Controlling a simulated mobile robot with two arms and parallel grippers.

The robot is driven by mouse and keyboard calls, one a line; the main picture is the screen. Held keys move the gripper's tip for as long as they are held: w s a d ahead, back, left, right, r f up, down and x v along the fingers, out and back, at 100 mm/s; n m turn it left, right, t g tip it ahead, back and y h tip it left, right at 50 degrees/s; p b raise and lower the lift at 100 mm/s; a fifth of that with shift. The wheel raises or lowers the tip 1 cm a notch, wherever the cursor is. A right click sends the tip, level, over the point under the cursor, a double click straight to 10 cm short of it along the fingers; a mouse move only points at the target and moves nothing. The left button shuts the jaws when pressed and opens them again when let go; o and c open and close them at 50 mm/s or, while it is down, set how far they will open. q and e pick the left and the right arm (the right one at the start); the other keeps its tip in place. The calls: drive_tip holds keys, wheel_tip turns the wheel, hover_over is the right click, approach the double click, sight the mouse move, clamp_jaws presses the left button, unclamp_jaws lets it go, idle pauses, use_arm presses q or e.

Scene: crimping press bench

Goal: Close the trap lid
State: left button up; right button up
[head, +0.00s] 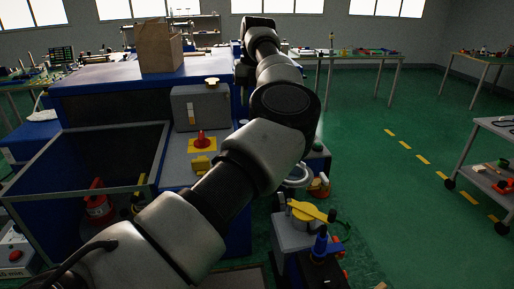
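I cannot tell for sure which thing is the trap lid. A round metal ring-shaped part (298,175) shows just right of my arm, partly hidden by it. Below it, a yellow lever-like piece (310,211) sits on top of a grey box (292,236). My arm comes in from the lower left and crosses the middle of the view, bending away at the top. It hides part of the bench. Neither gripper can be made out.
A blue bench (95,88) carries a cardboard box (158,47) and a grey box (201,108). A red knob (201,139) on a yellow plate stands in front. An open framed bin (150,180) is at left. Green floor (395,200) at right is clear, with a cart (497,172) at the edge.

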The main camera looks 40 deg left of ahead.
use_arm(q)
drive_tip(key=f, duration=1.1)
drive_tip(key=shift+s+d+p, duration=0.1)
drive_tip(key=shift+d+p, duration=0.2)
drive_tip(key=shift+p, duration=0.05)
clamp_jaws()
drive_tip(key=shift+h, duration=0.3)
